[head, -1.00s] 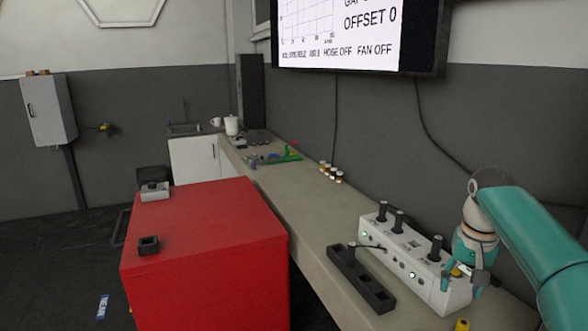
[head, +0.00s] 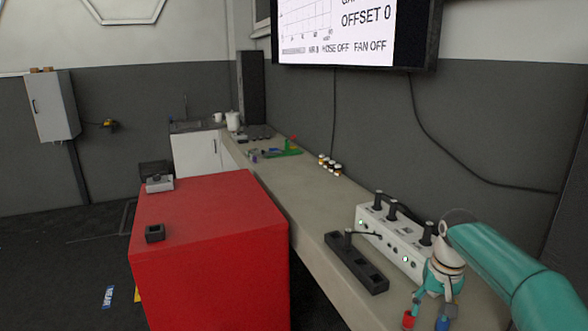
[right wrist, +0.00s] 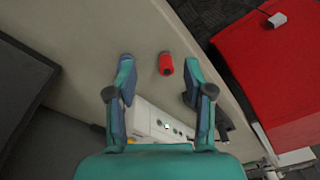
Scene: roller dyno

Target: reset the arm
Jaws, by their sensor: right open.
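My right arm comes in from the right in the head view. Its gripper (head: 430,312) hangs over the bench in front of the white control box (head: 395,235). In the right wrist view the gripper (right wrist: 158,80) is open with nothing between its fingers touching both sides. A small red cylinder (right wrist: 166,64) shows near the fingertips, apart from both of them. It also shows at the lower edge of the head view (head: 408,319), beside a finger. My left gripper is not in view.
A black socket strip (head: 355,264) lies on the bench before the white box. A red cabinet (head: 210,220) stands to the left, with a small black block (head: 155,233) on top. Small jars (head: 329,164) stand farther back. A screen (head: 350,32) hangs above.

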